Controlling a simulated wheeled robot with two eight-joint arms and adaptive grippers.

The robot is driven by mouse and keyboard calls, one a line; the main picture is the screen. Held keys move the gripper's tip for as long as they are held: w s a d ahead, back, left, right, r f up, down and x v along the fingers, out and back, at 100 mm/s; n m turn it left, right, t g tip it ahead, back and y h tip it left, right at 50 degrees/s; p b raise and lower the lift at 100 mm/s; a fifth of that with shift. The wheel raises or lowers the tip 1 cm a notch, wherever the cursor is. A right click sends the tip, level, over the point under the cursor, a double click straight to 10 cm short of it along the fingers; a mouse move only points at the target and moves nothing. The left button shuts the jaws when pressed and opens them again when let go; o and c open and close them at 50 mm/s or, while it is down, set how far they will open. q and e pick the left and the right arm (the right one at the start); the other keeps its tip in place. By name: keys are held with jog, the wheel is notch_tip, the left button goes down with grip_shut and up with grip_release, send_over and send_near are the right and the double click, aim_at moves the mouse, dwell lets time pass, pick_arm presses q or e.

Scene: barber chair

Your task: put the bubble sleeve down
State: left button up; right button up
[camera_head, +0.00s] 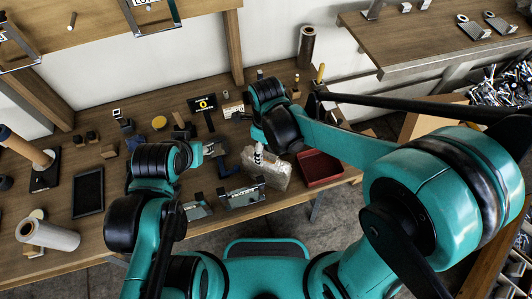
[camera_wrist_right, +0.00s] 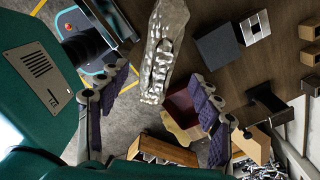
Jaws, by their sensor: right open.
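The bubble sleeve (camera_head: 268,175), a clear, crinkled, bubbly wrap, lies on the wooden workbench (camera_head: 335,180) near its front edge, left of a red tray (camera_head: 320,168). My right gripper (camera_head: 259,152) is above its far end in the head view, partly hidden by its own arm. In the right wrist view the sleeve (camera_wrist_right: 162,50) shows in the upper middle, between and beyond the spread fingers of the right gripper (camera_wrist_right: 162,75); I see no finger closed on it. My left gripper (camera_head: 208,150) hangs over the bench left of the sleeve; its fingers are unclear.
Metal brackets (camera_head: 243,195) lie left of the sleeve near the bench edge. The red tray also shows in the wrist view (camera_wrist_right: 181,108). A white roll (camera_head: 50,236) and a black tray (camera_head: 88,192) are at the left. A brown roll (camera_head: 306,45) stands at the back.

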notch_tip(320, 180, up, 5)
jog(key=shift+r+p, duration=0.1)
jog(key=shift+p, duration=0.35)
jog(key=shift+d+r+n, duration=0.1)
jog(key=shift+d+n, duration=0.2)
jog(key=s+d+r+n+t, duration=0.2)
jog(key=d+r+n+t, duration=0.1)
jog(key=d+n, duration=0.5)
jog(key=s+d+r+n+t, duration=0.3)
jog(key=d+n, duration=0.6)
jog(key=n, duration=0.5)
jog(key=shift+n+t, duration=0.4)
jog(key=shift+t, duration=0.2)
jog(key=shift+d+f, duration=0.1)
